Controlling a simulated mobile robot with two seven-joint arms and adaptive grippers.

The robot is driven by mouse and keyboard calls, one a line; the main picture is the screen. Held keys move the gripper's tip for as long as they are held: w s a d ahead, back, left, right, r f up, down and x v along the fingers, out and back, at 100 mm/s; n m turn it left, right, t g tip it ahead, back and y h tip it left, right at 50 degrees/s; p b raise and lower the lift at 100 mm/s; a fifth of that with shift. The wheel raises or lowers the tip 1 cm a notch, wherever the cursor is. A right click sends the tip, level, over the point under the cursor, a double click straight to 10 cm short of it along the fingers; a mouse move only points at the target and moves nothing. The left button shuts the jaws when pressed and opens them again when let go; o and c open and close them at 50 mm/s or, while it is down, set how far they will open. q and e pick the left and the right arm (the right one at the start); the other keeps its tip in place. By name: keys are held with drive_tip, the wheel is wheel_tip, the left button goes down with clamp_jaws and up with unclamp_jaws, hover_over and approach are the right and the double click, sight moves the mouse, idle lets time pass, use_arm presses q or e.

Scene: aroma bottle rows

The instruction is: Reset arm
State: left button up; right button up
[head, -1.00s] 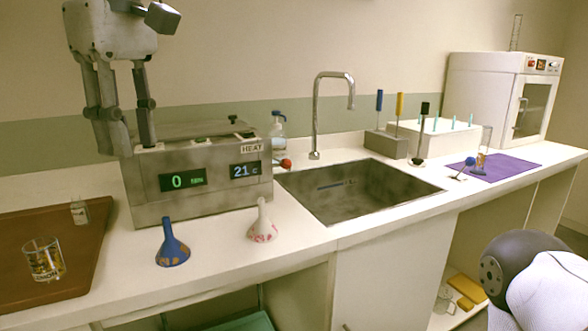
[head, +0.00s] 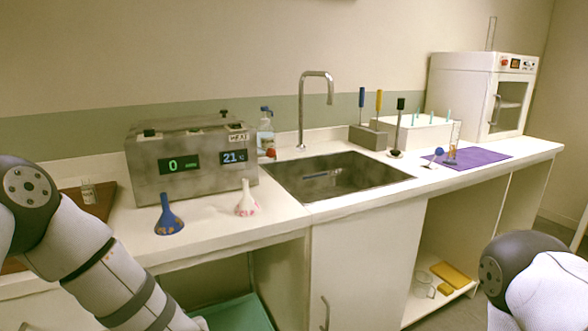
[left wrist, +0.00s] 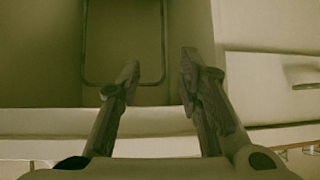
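My left gripper (left wrist: 159,72) shows in the left wrist view with its two fingers apart and nothing between them. It faces the front of the counter and open space below it. In the head view my left arm comes in at the lower left, bent downward, and its gripper is out of frame. My right arm shows only as a link at the lower right. The right gripper is in neither view.
On the counter stand a heater box (head: 192,163), a blue funnel (head: 168,217), a white patterned funnel (head: 246,200) and a small bottle (head: 88,191) on a brown tray (head: 103,203). The sink (head: 335,178), purple mat (head: 478,157) and white oven (head: 484,95) lie right.

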use_arm(q)
drive_tip(key=s+d+f+m+g+h, duration=0.1)
drive_tip(key=s+f+m+g+h, duration=0.1)
drive_tip(key=s+f, duration=0.6)
drive_tip(key=s+d+f+m+g+h, duration=0.1)
drive_tip(key=s+f+m+g+h, duration=0.3)
drive_tip(key=s, duration=0.8)
drive_tip(key=s+a+g, duration=0.1)
drive_tip(key=s+g, duration=0.3)
drive_tip(key=s, duration=1.4)
drive_tip(key=shift+a+f, duration=0.25)
drive_tip(key=shift+f, duration=0.2)
